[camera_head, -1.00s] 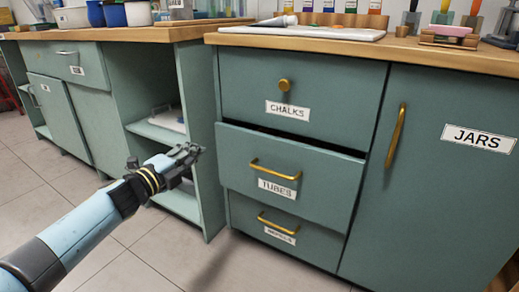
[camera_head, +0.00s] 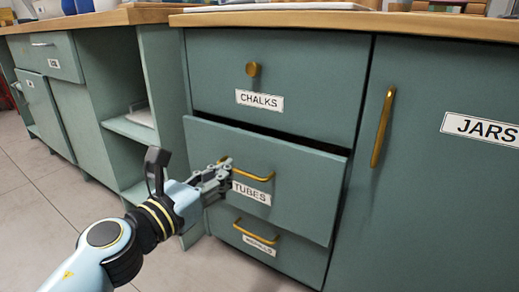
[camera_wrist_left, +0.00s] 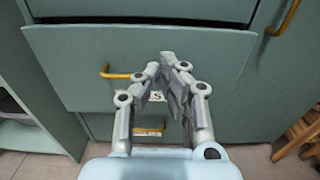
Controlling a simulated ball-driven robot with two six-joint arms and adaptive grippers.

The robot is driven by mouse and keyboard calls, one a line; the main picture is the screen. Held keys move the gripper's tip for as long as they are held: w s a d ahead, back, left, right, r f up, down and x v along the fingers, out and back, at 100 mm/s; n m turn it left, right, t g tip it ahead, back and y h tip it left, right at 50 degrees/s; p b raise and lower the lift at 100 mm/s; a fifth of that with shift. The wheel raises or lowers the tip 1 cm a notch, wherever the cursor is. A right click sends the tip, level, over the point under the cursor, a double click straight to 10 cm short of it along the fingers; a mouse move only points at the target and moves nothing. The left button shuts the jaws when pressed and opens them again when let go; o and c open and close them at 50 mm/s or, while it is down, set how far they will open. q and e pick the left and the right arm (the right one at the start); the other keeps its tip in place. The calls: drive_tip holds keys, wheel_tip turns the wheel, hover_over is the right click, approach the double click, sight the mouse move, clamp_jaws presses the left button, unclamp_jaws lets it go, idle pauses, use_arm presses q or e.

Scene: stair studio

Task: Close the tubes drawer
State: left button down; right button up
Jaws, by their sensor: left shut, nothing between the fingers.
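The tubes drawer (camera_head: 300,190) is the middle drawer of the green cabinet. It stands out a little from the front, with a dark gap along its top edge. It has a brass bar handle (camera_head: 255,176) and a TUBES label (camera_head: 251,193). My left gripper (camera_head: 228,170) is shut and empty, with its fingertips in front of the drawer near the left end of the handle. In the left wrist view the gripper (camera_wrist_left: 168,62) covers part of the drawer front (camera_wrist_left: 210,55) and label. I cannot tell whether the fingertips touch the drawer. My right gripper is not in view.
The chalks drawer (camera_head: 310,75) above is shut, with a round brass knob (camera_head: 253,69). A lower drawer (camera_head: 285,252) sits below. The jars door (camera_head: 430,190) is at the right. An open shelf (camera_head: 130,130) is at the left. Tiled floor (camera_head: 50,215) lies in front.

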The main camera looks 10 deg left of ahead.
use_arm(q)
drive_tip(key=b, duration=0.1)
approach(263, 143)
drive_tip(key=x, duration=0.4)
drive_tip(key=shift+w+d, duration=0.1)
drive_tip(key=shift+b+x, duration=0.3)
drive_tip(key=shift+x, duration=0.8)
drive_tip(key=shift+w+d, duration=0.15)
drive_tip(key=shift+w, duration=0.3)
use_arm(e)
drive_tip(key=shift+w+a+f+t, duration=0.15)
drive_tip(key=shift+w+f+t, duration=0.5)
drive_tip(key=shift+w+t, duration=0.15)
